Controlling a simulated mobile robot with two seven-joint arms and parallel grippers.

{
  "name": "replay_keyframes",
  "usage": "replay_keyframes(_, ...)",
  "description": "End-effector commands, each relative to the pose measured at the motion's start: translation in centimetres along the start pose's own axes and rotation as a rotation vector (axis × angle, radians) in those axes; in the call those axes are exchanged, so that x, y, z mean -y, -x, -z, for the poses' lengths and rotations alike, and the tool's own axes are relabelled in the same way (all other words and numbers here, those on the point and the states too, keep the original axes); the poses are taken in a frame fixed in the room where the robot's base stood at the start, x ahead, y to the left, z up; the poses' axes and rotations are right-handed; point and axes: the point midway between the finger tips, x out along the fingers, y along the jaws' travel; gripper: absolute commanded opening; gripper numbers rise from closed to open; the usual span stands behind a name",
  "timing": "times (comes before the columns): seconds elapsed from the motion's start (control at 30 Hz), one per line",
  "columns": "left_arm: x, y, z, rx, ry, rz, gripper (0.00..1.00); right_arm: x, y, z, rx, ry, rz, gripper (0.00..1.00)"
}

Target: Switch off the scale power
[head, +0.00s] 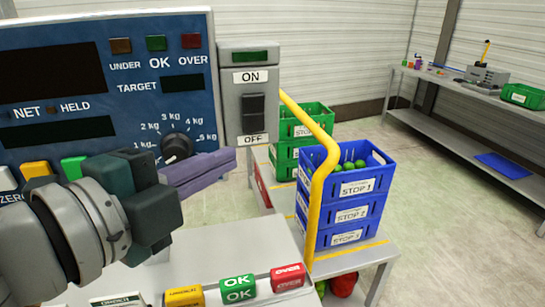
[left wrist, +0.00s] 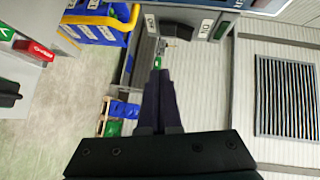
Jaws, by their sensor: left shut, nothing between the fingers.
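The grey power box (head: 248,95) is mounted at the right side of the blue scale panel (head: 100,90). Its black rocker switch (head: 253,114) sits between an ON label above and an OFF label below. I cannot tell which way the rocker is tipped. The box's small green window and the panel displays look dark. My left gripper (head: 234,155) is shut and empty, its purple fingers pointing right, just below and left of the OFF label. No contact with the switch shows. In the left wrist view the closed fingers (left wrist: 160,76) point towards the box (left wrist: 211,24). My right gripper is not in view.
A yellow rail (head: 318,185) rises right of the power box, beside stacked blue crates (head: 343,232) and green crates (head: 286,160). Yellow, green and red label blocks (head: 238,288) stand on the grey surface below. A bench (head: 470,120) stands at the far right.

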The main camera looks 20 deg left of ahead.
Motion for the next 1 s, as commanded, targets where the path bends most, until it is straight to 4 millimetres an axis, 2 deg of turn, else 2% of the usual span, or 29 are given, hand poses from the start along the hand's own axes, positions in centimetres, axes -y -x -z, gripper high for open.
replay_keyframes(0.1, -0.5, 1.6, 0.0, -0.001, -0.001, -0.001, 0.0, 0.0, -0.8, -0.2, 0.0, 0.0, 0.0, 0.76)
replay_keyframes(0.3, -0.4, 2.9, 0.0, 0.0, -0.001, 0.0, 0.0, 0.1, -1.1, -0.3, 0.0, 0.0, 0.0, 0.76)
replay_keyframes(0.8, -0.4, 3.0, -0.1, 0.004, 0.005, 0.0, 0.0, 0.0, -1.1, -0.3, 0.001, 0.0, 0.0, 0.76)
replay_keyframes(0.9, -0.6, 3.2, -1.1, 0.073, 0.091, -0.015, 0.0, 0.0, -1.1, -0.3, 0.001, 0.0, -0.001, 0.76)
replay_keyframes(1.0, -2.0, 4.1, -3.5, 0.252, 0.316, -0.072, 0.0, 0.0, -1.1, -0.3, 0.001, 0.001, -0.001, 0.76)
